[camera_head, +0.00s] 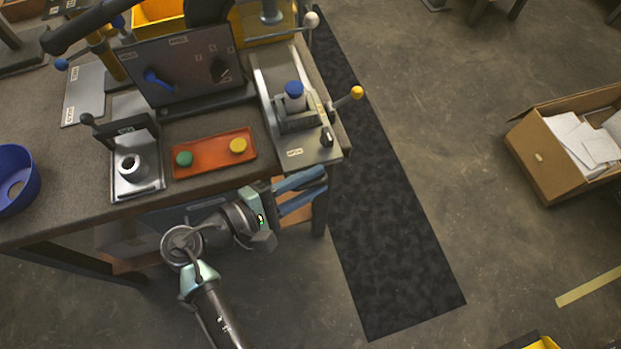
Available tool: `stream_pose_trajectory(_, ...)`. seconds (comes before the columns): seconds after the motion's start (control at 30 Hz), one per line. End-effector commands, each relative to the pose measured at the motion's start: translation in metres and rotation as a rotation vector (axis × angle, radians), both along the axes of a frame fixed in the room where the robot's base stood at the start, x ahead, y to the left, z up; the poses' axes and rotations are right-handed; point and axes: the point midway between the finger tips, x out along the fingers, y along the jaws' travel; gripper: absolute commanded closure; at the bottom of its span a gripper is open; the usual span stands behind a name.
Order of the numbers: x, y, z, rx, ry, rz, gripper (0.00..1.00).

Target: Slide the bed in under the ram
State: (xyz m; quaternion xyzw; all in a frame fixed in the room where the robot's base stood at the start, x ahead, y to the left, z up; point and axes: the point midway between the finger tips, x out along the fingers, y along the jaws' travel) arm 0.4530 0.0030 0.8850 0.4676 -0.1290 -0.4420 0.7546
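On the right of the bench, a long grey metal base (268,82) runs front to back. On its front part sits a block-like carriage (297,124), which looks like the bed. It bears a pale cylinder with a blue top (294,90). A yellow-knobbed lever (346,98) sticks out to its right. A grey cylinder (270,12) at the back end, by a yellow frame, may be the ram; it is cut off by the picture's top edge. The carriage stands forward, apart from it. My gripper (302,190) is below the bench's front edge, its blue fingers parted and empty.
An orange tray (214,154) with a green and a yellow button-like piece, a ring fixture (130,166) and an upright switch panel (185,68) stand left of the base. A blue bowl (14,180) is far left.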

Motion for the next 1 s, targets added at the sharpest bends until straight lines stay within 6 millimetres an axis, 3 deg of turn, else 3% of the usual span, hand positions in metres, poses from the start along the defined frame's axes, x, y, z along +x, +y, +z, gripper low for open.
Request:
stream_pose_trajectory(0.03, -0.0001, 0.0002, 0.0000, 0.000, 0.000, 0.000, 0.81)
stream_pose_trajectory(0.13, -0.0004, 0.0002, -0.0004, 0.001, 0.002, -0.001, 0.99)
stream_pose_trajectory(0.17, -0.0005, 0.0002, -0.0006, 0.001, 0.002, -0.001, 1.00)
stream_pose_trajectory(1.0, -0.0030, -0.0007, -0.0049, -0.001, 0.015, -0.003, 1.00)
